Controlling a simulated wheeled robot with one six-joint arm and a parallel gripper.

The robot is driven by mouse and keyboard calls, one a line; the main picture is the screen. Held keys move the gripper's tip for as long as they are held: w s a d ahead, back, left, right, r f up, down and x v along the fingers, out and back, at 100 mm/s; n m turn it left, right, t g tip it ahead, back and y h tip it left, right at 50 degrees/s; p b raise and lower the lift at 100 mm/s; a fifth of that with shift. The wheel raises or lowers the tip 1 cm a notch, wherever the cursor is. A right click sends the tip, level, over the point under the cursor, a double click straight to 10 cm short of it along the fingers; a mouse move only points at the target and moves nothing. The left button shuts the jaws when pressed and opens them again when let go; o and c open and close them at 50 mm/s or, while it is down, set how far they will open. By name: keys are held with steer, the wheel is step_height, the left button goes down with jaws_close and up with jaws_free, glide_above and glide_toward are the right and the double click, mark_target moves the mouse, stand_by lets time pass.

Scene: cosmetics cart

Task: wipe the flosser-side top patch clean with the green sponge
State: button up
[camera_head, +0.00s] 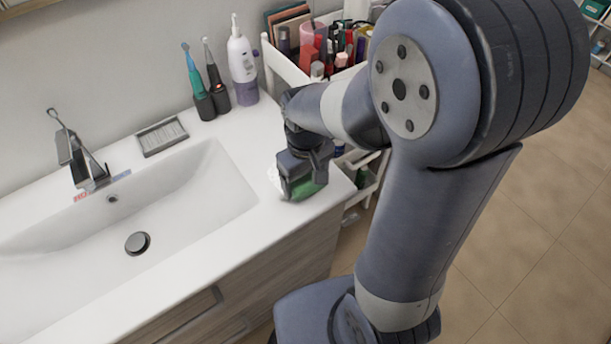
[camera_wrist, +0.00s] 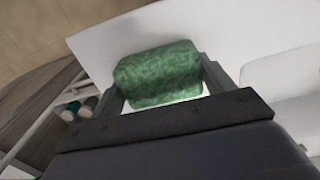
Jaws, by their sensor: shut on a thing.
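The green sponge (camera_wrist: 160,75) is between the fingers of my gripper (camera_wrist: 160,88), which is shut on it. In the head view the sponge (camera_head: 304,190) shows under my gripper (camera_head: 298,186), low over the right end of the white sink top (camera_head: 262,240). I cannot tell if it touches the surface. A small pale patch (camera_head: 273,177) shows at the left of my gripper; the rest of that spot is hidden by the gripper. The white flosser (camera_head: 241,62) stands upright at the back of the top, behind my gripper.
Two electric toothbrushes (camera_head: 197,85) stand left of the flosser. A soap dish (camera_head: 162,136), the faucet (camera_head: 76,155) and the basin (camera_head: 150,215) lie to the left. A white cart (camera_head: 285,66) with cosmetics stands behind my arm. The front strip of the top is clear.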

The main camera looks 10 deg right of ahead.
steer(key=shift+f, duration=0.3)
steer(key=shift+w+a+r, duration=0.1)
steer(key=shift+w+a, duration=0.2)
steer(key=shift+w, duration=0.4)
steer(key=shift+w+a, duration=0.25)
steer(key=shift+w, duration=0.45)
steer(key=shift+w+a+r, duration=0.1)
steer(key=shift+w+a, duration=0.2)
steer(key=shift+w, duration=0.4)
